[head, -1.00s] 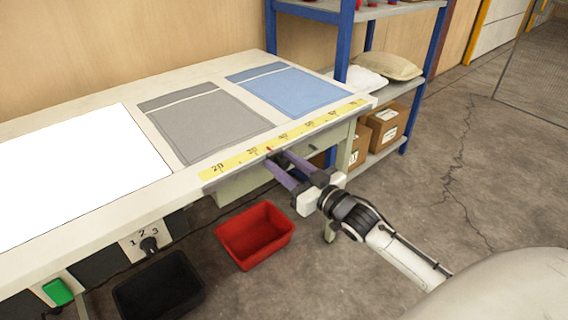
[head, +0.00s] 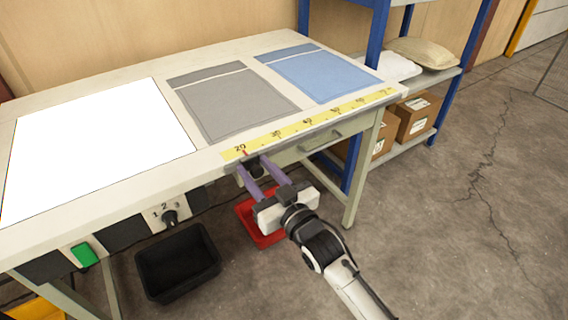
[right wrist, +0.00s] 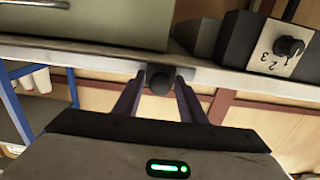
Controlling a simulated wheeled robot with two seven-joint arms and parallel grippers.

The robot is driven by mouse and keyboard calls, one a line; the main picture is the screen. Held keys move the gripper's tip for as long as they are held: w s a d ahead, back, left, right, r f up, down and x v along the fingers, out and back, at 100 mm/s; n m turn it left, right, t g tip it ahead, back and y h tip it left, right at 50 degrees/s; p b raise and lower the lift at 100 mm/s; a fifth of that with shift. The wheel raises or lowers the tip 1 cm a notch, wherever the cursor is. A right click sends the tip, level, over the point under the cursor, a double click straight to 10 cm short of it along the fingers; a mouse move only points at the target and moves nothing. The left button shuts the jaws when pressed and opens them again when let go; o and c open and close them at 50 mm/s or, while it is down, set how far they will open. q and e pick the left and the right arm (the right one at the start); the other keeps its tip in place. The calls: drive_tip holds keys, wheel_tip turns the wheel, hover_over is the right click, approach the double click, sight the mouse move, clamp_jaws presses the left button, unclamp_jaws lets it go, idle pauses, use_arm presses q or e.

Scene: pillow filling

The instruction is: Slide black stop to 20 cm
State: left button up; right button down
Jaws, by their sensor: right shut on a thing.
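The black stop (right wrist: 160,80) shows as a round dark knob below the table edge in the right wrist view. My right gripper (right wrist: 160,85) is shut on it, with one purple finger on each side. In the head view the right gripper (head: 257,172) reaches in at the table's front edge, and its fingers partly hide the stop (head: 254,167). The yellow scale (head: 310,121) runs along the front edge. A small red pointer (head: 245,153) is at the 20 mark, on its lower edge. My left gripper is not in view.
A grey fabric piece (head: 233,105) and a blue one (head: 318,76) lie on the table, beside a white lit panel (head: 100,145). A red bin (head: 262,228) and a black bin (head: 178,265) are below. A dial (head: 169,216) is left of the gripper.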

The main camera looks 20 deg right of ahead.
drive_tip(key=shift+s+a+f, duration=0.2)
drive_tip(key=shift+a+f, duration=0.1)
drive_tip(key=shift+a, duration=0.05)
drive_tip(key=c, duration=1.5)
unclamp_jaws()
drive_tip(key=shift+r, duration=0.1)
drive_tip(key=v, duration=1)
drive_tip(key=shift+d+r, duration=0.15)
drive_tip(key=shift+d, duration=0.1)
